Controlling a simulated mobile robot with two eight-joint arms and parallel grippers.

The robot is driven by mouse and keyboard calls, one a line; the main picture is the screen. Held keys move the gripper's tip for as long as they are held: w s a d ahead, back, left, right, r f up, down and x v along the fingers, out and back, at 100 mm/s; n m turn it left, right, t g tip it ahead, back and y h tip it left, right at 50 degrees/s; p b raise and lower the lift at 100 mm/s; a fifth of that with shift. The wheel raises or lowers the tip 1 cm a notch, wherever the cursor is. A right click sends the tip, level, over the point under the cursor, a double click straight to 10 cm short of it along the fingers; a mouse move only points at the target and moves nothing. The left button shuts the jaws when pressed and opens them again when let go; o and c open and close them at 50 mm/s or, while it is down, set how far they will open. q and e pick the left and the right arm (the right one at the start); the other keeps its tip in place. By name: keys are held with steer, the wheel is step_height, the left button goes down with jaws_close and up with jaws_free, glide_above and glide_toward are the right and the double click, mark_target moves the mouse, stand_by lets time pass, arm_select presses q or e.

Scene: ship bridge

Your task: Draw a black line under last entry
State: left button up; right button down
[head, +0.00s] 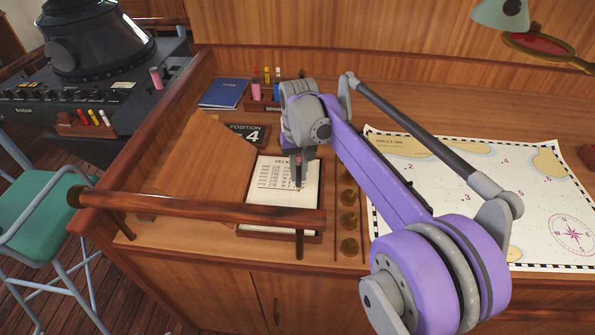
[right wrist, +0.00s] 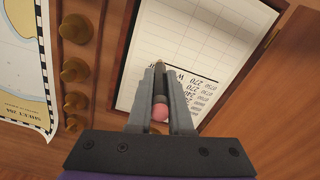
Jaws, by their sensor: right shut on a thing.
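The log page (head: 284,194) lies in a wooden frame on the desk, with rows of printed entries in its upper part and bare ruled rows below. It also shows upside down in the right wrist view (right wrist: 180,40). My right gripper (head: 298,163) is over the page, shut on a dark pen (right wrist: 159,92) with a pink end. The pen (head: 298,182) points down, its tip close to the page near the last entries; I cannot tell whether it touches. I make out no drawn black line. My left gripper is not in view.
A wooden rail (head: 220,207) runs along the near side of the page. Several brass knobs (head: 348,222) stand between page and chart (head: 470,190). A holder with pens (head: 264,105), a blue book (head: 223,93) and a "POSITION 4" sign (head: 247,134) are behind.

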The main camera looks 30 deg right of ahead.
steer(key=shift+s+d, duration=0.3)
steer(key=shift+d, duration=0.15)
steer(key=shift+d, duration=0.1)
steer(key=shift+s+d, duration=0.25)
steer(key=shift+d, duration=0.15)
stand_by(0.4)
steer(key=shift+s+d, duration=0.3)
steer(key=shift+d, duration=0.15)
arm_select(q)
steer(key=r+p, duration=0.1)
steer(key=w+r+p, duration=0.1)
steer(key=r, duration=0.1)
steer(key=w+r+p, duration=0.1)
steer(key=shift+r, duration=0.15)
arm_select(e)
step_height(320, 180, up, 6)
steer(key=shift+w+f, duration=0.1)
stand_by(0.3)
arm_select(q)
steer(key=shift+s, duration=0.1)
